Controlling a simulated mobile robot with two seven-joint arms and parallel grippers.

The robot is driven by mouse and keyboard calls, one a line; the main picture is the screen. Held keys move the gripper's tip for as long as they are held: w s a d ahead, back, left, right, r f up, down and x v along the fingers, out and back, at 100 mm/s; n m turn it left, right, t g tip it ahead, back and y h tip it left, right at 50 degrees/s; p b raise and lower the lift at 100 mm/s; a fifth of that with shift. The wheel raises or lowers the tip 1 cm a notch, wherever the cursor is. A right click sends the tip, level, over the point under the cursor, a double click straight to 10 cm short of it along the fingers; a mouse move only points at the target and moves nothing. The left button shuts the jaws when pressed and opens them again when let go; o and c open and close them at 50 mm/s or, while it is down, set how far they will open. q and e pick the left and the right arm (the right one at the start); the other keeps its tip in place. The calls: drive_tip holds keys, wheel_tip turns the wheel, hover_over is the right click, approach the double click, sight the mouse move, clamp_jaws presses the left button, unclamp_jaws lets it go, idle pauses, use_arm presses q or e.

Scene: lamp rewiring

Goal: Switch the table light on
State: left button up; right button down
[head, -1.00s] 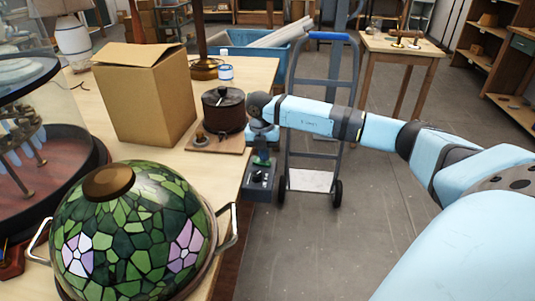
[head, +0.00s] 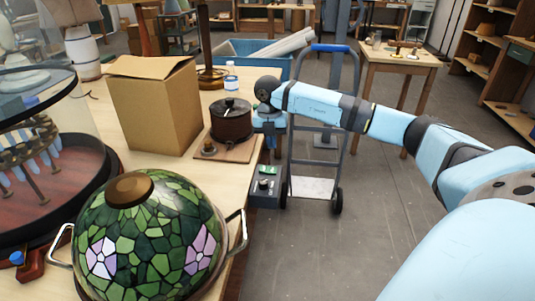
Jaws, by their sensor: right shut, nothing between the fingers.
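A stained-glass dome shade (head: 160,240) in green with pink flowers sits on the table (head: 120,145) at the lower left; I see no clear glow from it. A dark switch box (head: 262,194) is at the table's right edge, with a green part and a small knob on top. My right gripper (head: 271,150) points down just above the box, apart from it as far as I can see. It is shut and empty; its fingertips are small and dark in this view. My left gripper is not in view.
A cardboard box (head: 155,110), a brown spool-like drum (head: 231,122) on a wooden board, and a small blue-labelled bottle (head: 231,84) stand on the table. A glass dome case (head: 50,180) is at the left. A hand truck (head: 320,150) stands behind my right arm.

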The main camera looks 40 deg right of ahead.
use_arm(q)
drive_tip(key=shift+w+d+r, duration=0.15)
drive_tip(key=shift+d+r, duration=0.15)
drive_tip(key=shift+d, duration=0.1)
use_arm(e)
drive_tip(key=r, duration=0.3)
drive_tip(key=d+r, duration=0.1)
drive_tip(key=r, duration=0.1)
drive_tip(key=shift+s+r, duration=0.3)
drive_tip(key=shift+r, duration=0.05)
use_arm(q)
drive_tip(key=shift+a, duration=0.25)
